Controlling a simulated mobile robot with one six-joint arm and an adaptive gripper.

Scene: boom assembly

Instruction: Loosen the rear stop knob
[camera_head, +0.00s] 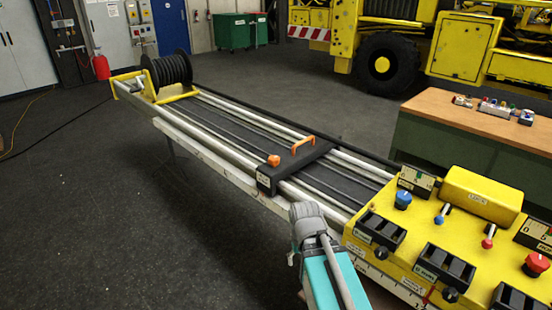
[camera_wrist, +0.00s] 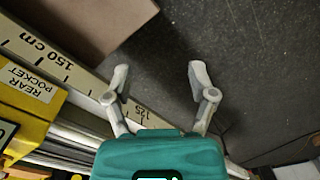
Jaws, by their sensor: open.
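An orange knob (camera_head: 273,160) sits on the left part of a black crosspiece (camera_head: 290,168) that spans the rails of the long boom bed. An orange handle (camera_head: 303,144) stands on the same crosspiece. I cannot read a label that marks either as the rear stop. My gripper (camera_wrist: 160,76) is open and empty in the wrist view, its two grey fingers spread over dark floor beside the scale rail (camera_wrist: 88,85). No knob is between the fingers. In the head view my arm is in front of the bed, short of the crosspiece, and the fingertips cannot be made out.
A yellow control panel (camera_head: 410,243) with knobs and levers stands at the right. A yellow part labelled "REAR POCKET" (camera_wrist: 28,82) is left in the wrist view. A black reel (camera_head: 167,71) is at the bed's far end. A wooden-topped bench (camera_head: 450,112) stands behind.

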